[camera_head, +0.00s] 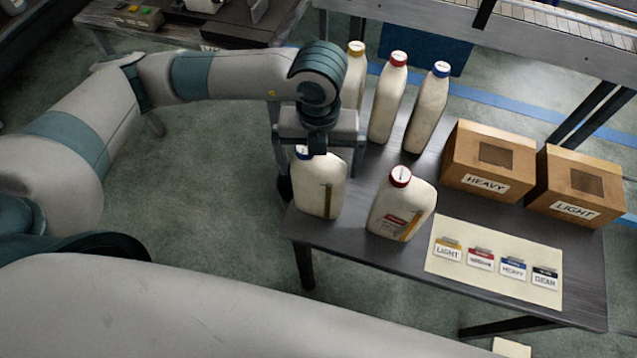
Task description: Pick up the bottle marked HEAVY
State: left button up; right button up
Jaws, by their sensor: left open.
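A white bottle with a blue cap (319,190) stands upright at the table's front left corner. My left gripper (320,165) is open and comes down over its top, hiding most of the cap; I cannot tell if it touches. A second blue-capped bottle (427,112) stands at the back. The label card (490,285) pairs blue with HEAVY, yellow with LIGHT and red with a word that looks like MEDIUM. A red-capped bottle (402,208) stands to the right of my gripper. Another red-capped bottle (387,103) and a yellow-capped one (355,80) stand behind. My right gripper is out of view.
The dark table (335,238) also bears a cardboard box marked HEAVY (487,183) and one marked LIGHT (574,209) at the right. A conveyor (560,40) runs behind. A blue bin (425,50) is under it. Another bench (195,25) is at the upper left.

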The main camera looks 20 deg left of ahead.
aim_at(320, 158)
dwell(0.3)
pick_arm(q)
jog(key=shift+r, duration=0.1)
jog(key=c, duration=1.4)
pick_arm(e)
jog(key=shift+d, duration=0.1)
pick_arm(q)
jog(key=shift+r+b, duration=0.8)
jog(key=shift+r, duration=0.9)
jog(key=shift+d+r, duration=0.15)
jog(key=shift+r, duration=0.2)
jog(key=s+d+r+b, duration=0.1)
jog(key=s+d+r, duration=0.1)
jog(key=s, duration=0.1)
jog(key=s+d+r+b, duration=0.1)
jog(key=s+d+r, duration=0.1)
jog(key=s, duration=0.1)
jog(key=s+d+r+b, duration=0.1)
jog(key=s+d+r, duration=0.1)
jog(key=s+d, duration=0.1)
jog(key=shift+r, duration=0.4)
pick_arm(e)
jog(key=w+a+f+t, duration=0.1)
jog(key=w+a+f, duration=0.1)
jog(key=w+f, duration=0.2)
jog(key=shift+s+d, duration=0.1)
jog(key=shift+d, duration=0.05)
